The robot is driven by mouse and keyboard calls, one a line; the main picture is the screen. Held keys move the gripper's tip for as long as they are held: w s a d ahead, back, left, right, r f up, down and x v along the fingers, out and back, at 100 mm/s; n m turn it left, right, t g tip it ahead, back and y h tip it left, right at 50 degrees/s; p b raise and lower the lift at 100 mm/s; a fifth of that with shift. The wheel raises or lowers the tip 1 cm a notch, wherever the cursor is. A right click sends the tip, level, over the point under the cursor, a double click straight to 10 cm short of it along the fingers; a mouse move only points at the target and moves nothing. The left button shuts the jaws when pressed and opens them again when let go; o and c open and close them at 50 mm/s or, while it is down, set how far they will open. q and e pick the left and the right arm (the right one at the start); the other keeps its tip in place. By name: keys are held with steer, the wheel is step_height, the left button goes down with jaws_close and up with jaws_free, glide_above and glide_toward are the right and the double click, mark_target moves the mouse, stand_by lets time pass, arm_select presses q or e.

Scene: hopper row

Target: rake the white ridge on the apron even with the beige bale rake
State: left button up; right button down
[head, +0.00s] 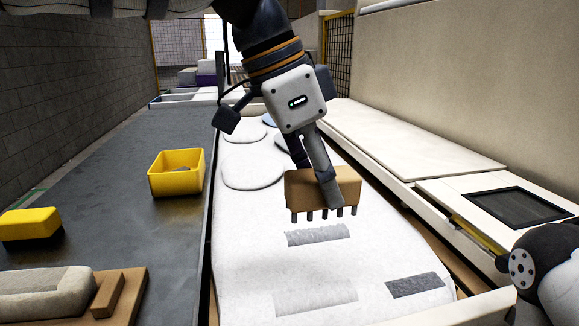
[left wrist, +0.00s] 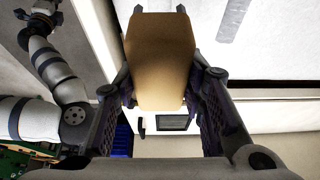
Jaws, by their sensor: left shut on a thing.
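The beige bale rake (head: 318,188) is a tan block with a row of short dark tines along its lower edge. My left gripper (head: 318,180) is shut on it; in the left wrist view the rake block (left wrist: 160,60) sits between both fingers. The tines point down over the white apron (head: 240,240); I cannot tell whether they touch it. Low, round-edged white mounds (head: 252,168) lie on the apron behind and left of the rake. I cannot clearly pick out a ridge. My right arm shows at the lower right, but its gripper is not visible.
Grey patches (head: 318,236) mark the apron in front of the rake, with another at the right (head: 414,286). A yellow bin (head: 176,173) and a yellow block (head: 30,225) sit on the dark counter (head: 120,215) at left. A pale ledge (head: 410,145) borders the right side.

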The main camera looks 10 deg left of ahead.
arm_select(q)
steer(key=shift+a, duration=0.15)
arm_select(e)
steer(key=shift+a, duration=0.15)
arm_select(q)
steer(key=w+d+f, duration=0.2)
steer(key=d+f, duration=0.6)
steer(key=f, duration=0.1)
steer(key=shift+w+b, duration=0.25)
steer(key=shift+b, duration=0.1)
arm_select(e)
steer(key=shift+s+f, duration=0.4)
steer(key=shift+s, duration=0.15)
steer(key=shift+w, duration=0.1)
arm_select(q)
steer(key=f, duration=0.5)
steer(key=shift+s+a+f, duration=0.1)
steer(key=shift+a+f, duration=0.05)
steer(key=shift+a, duration=0.25)
steer(key=s+a, duration=0.1)
steer(key=a, duration=0.4)
steer(key=s+a, duration=0.2)
steer(key=a, duration=0.3)
steer(key=s+a, duration=0.2)
steer(key=a, duration=0.3)
steer(key=shift+p, duration=0.35)
arm_select(e)
steer(key=shift+w+r, duration=0.4)
arm_select(q)
steer(key=shift+f, duration=0.1)
